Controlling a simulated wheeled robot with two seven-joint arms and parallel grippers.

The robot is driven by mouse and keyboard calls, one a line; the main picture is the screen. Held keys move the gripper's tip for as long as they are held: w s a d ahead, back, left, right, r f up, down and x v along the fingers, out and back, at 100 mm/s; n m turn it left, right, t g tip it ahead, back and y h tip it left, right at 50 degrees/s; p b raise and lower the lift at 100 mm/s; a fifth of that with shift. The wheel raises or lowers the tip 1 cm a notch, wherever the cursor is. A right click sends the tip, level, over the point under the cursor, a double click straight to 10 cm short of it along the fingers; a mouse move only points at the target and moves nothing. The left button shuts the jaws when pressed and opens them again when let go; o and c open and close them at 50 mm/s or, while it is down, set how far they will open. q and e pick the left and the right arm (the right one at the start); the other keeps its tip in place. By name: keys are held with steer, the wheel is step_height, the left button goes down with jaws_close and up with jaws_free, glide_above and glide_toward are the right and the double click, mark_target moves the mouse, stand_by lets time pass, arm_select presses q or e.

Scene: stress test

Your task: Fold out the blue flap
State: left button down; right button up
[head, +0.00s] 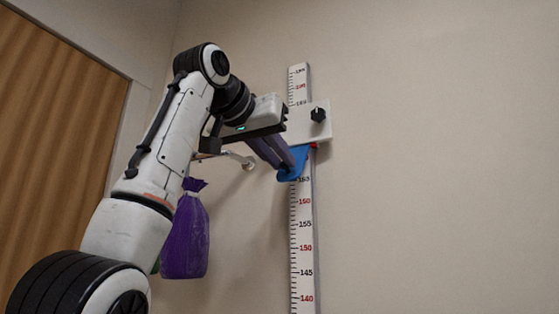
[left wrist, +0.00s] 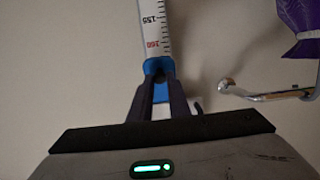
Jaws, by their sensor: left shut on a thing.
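The blue flap (head: 299,162) is on the white measuring scale (head: 303,225) on the wall, below the white slider plate (head: 323,122). My left gripper (head: 287,160) reaches it from the left and is shut on it. In the left wrist view, both dark fingers (left wrist: 161,84) close on the blue flap (left wrist: 158,65), with the scale (left wrist: 154,30) beyond it. The fingers hide part of the flap, so its exact angle is hard to tell. My right gripper is not in view.
A black knob (head: 318,114) sits on the slider plate. A wooden door (head: 50,130) is at far left. The wall right of the scale is bare.

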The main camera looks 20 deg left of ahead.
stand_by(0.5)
arm_select(q)
steer(key=c, duration=1.7)
jaws_free()
steer(key=shift+b+v, duration=1.2)
steer(key=shift+v, duration=4)
steer(key=shift+w+r, duration=0.1)
steer(key=shift+r, duration=0.05)
